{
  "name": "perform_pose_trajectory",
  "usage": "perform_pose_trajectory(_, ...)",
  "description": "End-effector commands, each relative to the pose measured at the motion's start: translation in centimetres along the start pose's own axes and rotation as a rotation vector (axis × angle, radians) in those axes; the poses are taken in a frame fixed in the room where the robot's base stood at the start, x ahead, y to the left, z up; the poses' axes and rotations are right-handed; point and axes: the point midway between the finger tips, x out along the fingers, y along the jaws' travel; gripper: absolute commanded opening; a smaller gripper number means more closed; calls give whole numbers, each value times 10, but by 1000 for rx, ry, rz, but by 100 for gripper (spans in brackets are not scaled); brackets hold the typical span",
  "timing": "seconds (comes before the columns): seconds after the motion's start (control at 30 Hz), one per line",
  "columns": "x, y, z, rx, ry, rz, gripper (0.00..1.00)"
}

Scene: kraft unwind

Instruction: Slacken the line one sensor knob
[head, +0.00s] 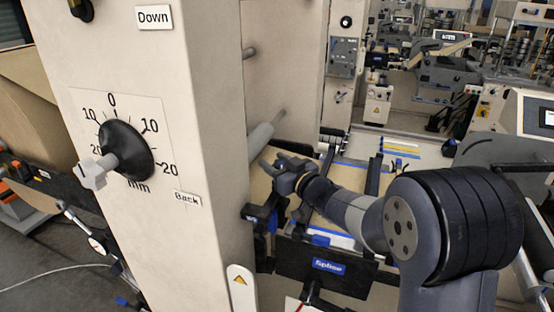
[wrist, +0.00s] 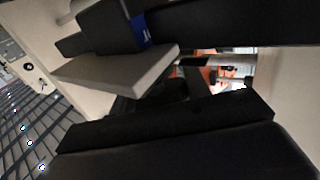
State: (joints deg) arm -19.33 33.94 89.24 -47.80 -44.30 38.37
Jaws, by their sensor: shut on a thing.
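My gripper (head: 285,172) is beyond the beige column, by the column's right side, with its fingers pointing left. In the wrist view its dark jaws (wrist: 175,90) are close together on a dark part between them, mostly hidden; I cannot tell its shape. A black clamp with blue parts (head: 264,216) sits just below the gripper in the head view. A black dial knob (head: 126,150) with a pale grey cross handle (head: 93,171) is on the column's near face, over a scale in mm. The gripper is well apart from this dial. No label reading line one is legible.
The beige column (head: 200,240) stands between the dial and my gripper. Grey rods (head: 266,131) stick out of its right side. A black panel with a blue "Splice" label (head: 327,265) lies below my arm. A brown paper roll (head: 30,110) is at left.

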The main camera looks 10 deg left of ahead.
Motion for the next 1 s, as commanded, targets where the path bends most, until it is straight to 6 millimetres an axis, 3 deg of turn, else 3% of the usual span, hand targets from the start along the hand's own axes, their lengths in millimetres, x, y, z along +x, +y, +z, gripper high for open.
perform_pose_trajectory(1.0,-9,-18,6,3,-8,-924,22)
